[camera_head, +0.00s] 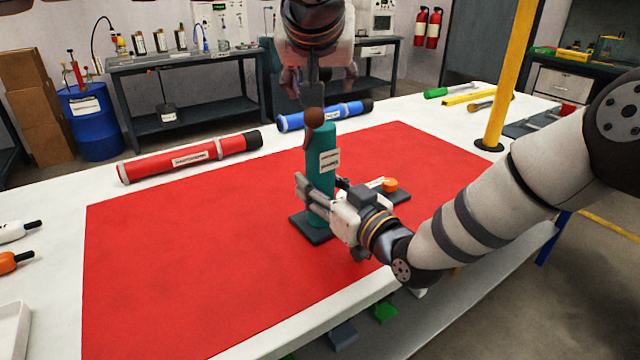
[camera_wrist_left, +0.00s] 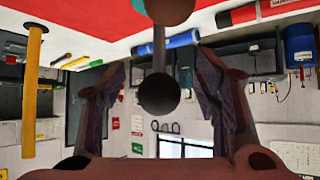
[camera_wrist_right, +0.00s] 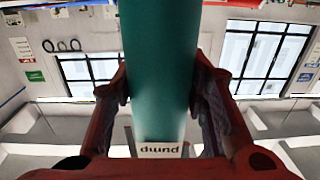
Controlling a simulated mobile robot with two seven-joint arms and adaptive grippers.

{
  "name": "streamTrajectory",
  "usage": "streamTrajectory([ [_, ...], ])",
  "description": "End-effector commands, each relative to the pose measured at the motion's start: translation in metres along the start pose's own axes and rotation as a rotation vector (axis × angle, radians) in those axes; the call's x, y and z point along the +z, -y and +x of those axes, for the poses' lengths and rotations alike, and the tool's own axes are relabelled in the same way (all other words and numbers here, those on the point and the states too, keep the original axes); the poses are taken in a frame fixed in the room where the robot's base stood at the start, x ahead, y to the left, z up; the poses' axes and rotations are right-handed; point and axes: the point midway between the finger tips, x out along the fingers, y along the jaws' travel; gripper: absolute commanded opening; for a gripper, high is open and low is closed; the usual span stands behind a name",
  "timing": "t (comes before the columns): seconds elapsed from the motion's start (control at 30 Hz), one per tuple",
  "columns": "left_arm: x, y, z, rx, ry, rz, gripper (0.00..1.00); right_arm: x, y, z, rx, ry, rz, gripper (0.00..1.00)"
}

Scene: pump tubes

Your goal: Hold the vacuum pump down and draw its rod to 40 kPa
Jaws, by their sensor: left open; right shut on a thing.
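The vacuum pump (camera_head: 320,150) is a teal upright cylinder with a white label, on a dark square base on the red mat (camera_head: 190,250). My left gripper (camera_head: 319,88) points down above the pump, open. In the left wrist view, the rod (camera_wrist_left: 158,55) and its dark ball knob (camera_wrist_left: 158,95) lie between the fingers, apart from both. I cannot read any pressure value.
A red tube (camera_head: 185,158) and a blue tube (camera_head: 320,116) lie on the white table behind. A dark block with an orange piece (camera_head: 389,185) stands right of the pump. A yellow post (camera_head: 508,80) rises at the right. The mat's left part is clear.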

Motion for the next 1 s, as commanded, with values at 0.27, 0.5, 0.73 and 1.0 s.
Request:
streamTrajectory([
  [0.27,-0.001,0.0,-0.03,0.002,-0.003,0.001,0.57,-0.001,-0.001,0.0,0.002,-0.001,0.001,0.0],
  [0.5,-0.001,-0.001,-0.061,0.002,-0.003,0.0,0.57,-0.001,-0.001,0.0,0.002,-0.002,0.001,0.0],
  [0.73,0.0,0.0,-0.081,0.0,-0.001,0.0,0.57,-0.002,-0.001,0.0,0.002,-0.003,0.0,0.0],
  [1.0,0.0,0.0,-0.081,0.001,0.0,0.0,0.57,-0.002,-0.001,0.0,0.001,-0.004,-0.001,0.56],
])
